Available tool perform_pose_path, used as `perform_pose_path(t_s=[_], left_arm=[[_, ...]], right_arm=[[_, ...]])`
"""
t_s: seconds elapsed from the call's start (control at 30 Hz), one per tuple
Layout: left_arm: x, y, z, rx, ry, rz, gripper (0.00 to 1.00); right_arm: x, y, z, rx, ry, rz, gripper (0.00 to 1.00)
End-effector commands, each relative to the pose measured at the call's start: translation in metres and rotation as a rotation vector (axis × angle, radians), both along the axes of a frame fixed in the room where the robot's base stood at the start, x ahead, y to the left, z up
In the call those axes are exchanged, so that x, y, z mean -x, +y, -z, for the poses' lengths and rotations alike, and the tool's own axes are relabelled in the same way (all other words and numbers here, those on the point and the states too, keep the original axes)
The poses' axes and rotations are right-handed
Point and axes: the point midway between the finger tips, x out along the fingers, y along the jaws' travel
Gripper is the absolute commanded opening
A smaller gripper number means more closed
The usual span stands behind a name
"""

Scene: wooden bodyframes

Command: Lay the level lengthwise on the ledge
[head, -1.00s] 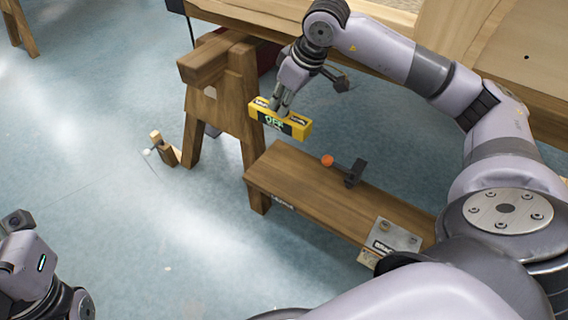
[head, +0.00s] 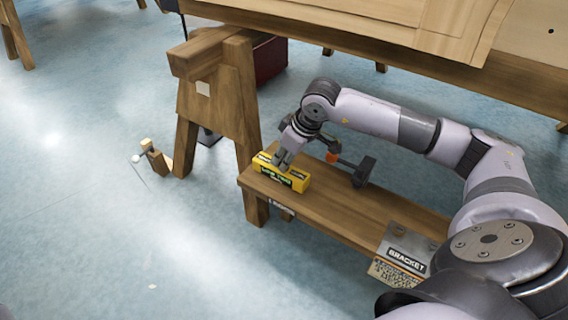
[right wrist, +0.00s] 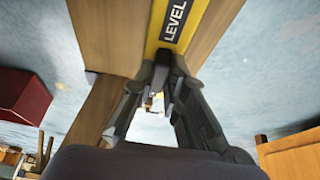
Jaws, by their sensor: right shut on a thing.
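The yellow level (head: 291,181) is at the far left end of the low wooden ledge (head: 335,209), its long side running roughly along the board. It seems to be on or just above the wood; I cannot tell whether it touches. My right gripper (head: 284,163) is shut on the level from above. In the right wrist view, the level (right wrist: 183,25) bears a "LEVEL" label and runs up from between my fingertips (right wrist: 165,68), with the ledge (right wrist: 110,30) showing on both sides. The green text on its front is too small to read. My left gripper is out of view.
A plate marked "BRACKET" (head: 405,258) is at the near right end. A wooden trestle (head: 215,95) stands behind the left end, beneath a large wooden frame (head: 400,30).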

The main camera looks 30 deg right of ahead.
Motion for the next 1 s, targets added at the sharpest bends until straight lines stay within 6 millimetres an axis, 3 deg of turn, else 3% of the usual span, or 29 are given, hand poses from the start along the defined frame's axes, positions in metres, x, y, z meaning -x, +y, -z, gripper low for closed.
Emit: perform_pose_path(t_s=[0.37, 0.4, 0.7, 1.0], left_arm=[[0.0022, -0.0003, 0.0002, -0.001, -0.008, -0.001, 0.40], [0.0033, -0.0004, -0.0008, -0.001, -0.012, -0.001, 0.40], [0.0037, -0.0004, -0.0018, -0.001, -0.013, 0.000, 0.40], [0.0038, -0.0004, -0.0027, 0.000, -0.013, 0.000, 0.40]], right_arm=[[-0.0007, -0.0001, 0.0043, 0.000, -0.003, 0.000, 0.00], [-0.0002, -0.0002, 0.0056, 0.000, -0.001, 0.000, 0.14], [-0.0001, -0.0003, 0.0045, 0.000, -0.001, 0.001, 0.33], [-0.0001, -0.0003, 0.0035, 0.000, -0.001, 0.001, 0.33]])
